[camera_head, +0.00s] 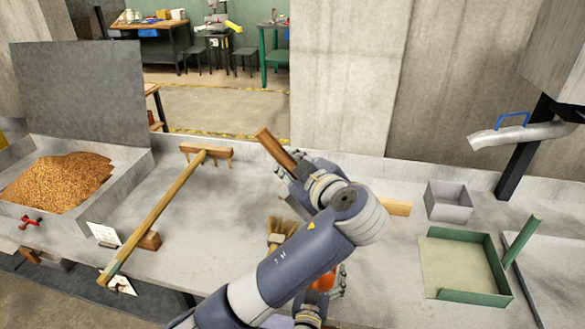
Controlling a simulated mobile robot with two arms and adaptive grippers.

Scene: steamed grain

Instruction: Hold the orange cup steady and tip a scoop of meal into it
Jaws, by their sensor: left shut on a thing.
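My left gripper (297,174) is over the middle of the grey counter, shut on a wooden piece (273,149) that looks like a handle and slants up to the left. I cannot tell whether it is the scoop's handle, and no scoop bowl shows. The orange cup (324,281) is mostly hidden behind my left forearm; only a patch of orange shows. My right gripper (336,284) is partly seen beside the orange patch, low in the middle. Its fingers are largely hidden, so its grip is unclear. The brown meal (58,182) is heaped in a grey trough (134,174) at the left.
A wooden rake (160,215) lies left of centre. A straw brush (289,229) is partly behind my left arm. A grey box (448,207), a green-edged tray (497,268) and a metal spout (520,135) are at the right. Bare counter lies between rake and brush.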

